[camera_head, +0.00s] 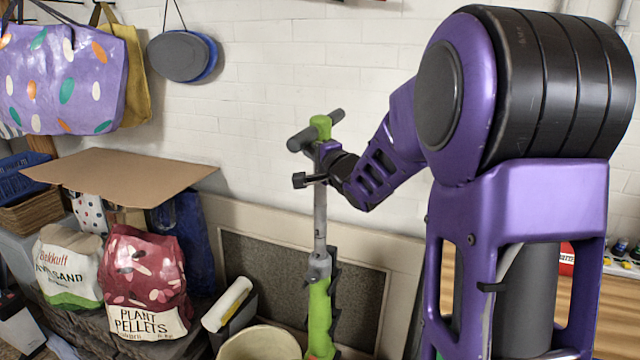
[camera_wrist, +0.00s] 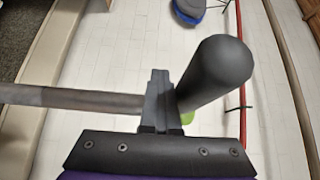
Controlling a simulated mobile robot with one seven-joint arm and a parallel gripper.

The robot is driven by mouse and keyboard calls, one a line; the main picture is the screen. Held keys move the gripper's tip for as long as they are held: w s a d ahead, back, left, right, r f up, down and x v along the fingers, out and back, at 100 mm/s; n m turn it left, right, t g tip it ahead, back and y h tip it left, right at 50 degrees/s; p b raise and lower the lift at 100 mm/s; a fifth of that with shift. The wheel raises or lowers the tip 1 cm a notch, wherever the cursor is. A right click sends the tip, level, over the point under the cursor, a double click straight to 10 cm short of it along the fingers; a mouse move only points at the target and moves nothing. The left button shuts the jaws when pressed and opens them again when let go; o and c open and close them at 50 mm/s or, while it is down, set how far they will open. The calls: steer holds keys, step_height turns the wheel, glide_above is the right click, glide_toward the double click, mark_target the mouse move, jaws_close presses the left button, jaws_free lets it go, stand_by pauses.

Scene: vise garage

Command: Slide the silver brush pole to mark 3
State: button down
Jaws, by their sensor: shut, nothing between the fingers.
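The brush pole tool stands upright in the head view, with a silver pole (camera_head: 320,215), a green lower body (camera_head: 319,305), a green joint (camera_head: 321,126) and a dark grey crossbar handle (camera_head: 301,141) at the top. My gripper (camera_head: 312,179) is at the upper pole, just below the handle. In the wrist view my gripper (camera_wrist: 158,98) is shut and empty. There the silver pole (camera_wrist: 70,98) runs in from the left up to the fingers, and the handle (camera_wrist: 215,72) looms close on their right. I cannot tell whether the fingers touch the pole. No numbered marks can be made out.
A beige bucket (camera_head: 262,345) stands left of the tool's base. Pellet and sand bags (camera_head: 140,275) and a cardboard sheet (camera_head: 120,177) are further left. A white brick wall (camera_head: 270,75) and a framed dark panel (camera_head: 270,270) are behind.

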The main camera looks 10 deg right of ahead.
mark_target(309, 130)
steer(key=shift+r, duration=4.65)
steer(key=shift+f, duration=0.1)
steer(key=shift+f+b, duration=0.4)
steer(key=shift+f, duration=1.25)
steer(key=shift+p+v, duration=0.35)
steer(key=shift+v, duration=0.8)
steer(key=v, duration=1)
steer(key=shift+w+r, duration=0.1)
steer(key=shift+r, duration=0.05)
